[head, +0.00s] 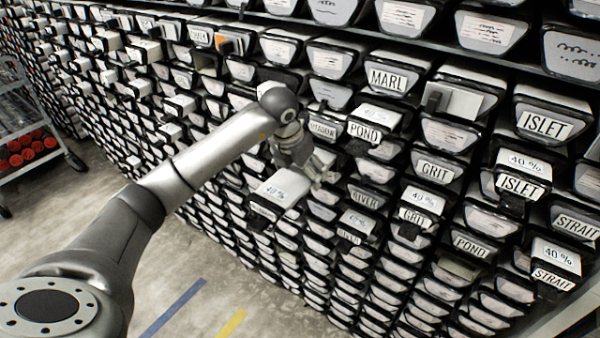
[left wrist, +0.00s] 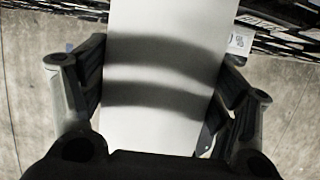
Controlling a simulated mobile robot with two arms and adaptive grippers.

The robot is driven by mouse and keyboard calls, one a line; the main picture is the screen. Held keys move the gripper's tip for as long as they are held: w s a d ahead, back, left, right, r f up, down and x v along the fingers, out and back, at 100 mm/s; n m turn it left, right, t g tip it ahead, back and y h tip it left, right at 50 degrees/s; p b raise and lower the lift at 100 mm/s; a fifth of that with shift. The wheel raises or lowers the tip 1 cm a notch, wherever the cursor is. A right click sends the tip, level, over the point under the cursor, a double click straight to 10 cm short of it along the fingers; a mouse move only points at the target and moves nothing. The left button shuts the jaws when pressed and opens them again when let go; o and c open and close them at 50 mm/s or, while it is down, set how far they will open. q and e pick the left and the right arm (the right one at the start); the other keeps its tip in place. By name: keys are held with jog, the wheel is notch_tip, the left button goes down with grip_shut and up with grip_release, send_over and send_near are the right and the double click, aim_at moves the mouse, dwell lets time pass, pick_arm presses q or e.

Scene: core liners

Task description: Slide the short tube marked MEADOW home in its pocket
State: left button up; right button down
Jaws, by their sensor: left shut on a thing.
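A pale tube (head: 283,187) with a "40 %" tag on top sticks out of the rack, left of and below my left gripper in the head view. The small name on its front plate (head: 262,213) is too small to read for certain, so I cannot confirm MEADOW. My left gripper (head: 312,172) is at the rack face, by the upper right side of this tube. In the left wrist view a broad white tube (left wrist: 158,75) runs between the two dark fingers, and the gripper is shut on it. Its far end and pocket are hidden there. My right gripper is not in view.
The rack holds many pockets; neighbouring tubes marked POND (head: 365,132), GRIT (head: 412,215) and ISLET (head: 520,186) also stick out. A cart with red-ended rolls (head: 30,148) stands at the far left. The floor (head: 190,265) below is open, with blue and yellow stripes.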

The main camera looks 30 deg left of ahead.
aim_at(310, 164)
pick_arm(q)
jog(key=shift+w+d+r, duration=0.15)
jog(key=shift+w, duration=1.95)
jog(key=o, duration=2)
jog(key=shift+s, duration=0.1)
jog(key=shift+s+f, duration=0.1)
jog(key=shift+f, duration=0.15)
jog(key=v, duration=1.2)
jog(key=shift+r, duration=0.15)
jog(key=shift+c, duration=0.5)
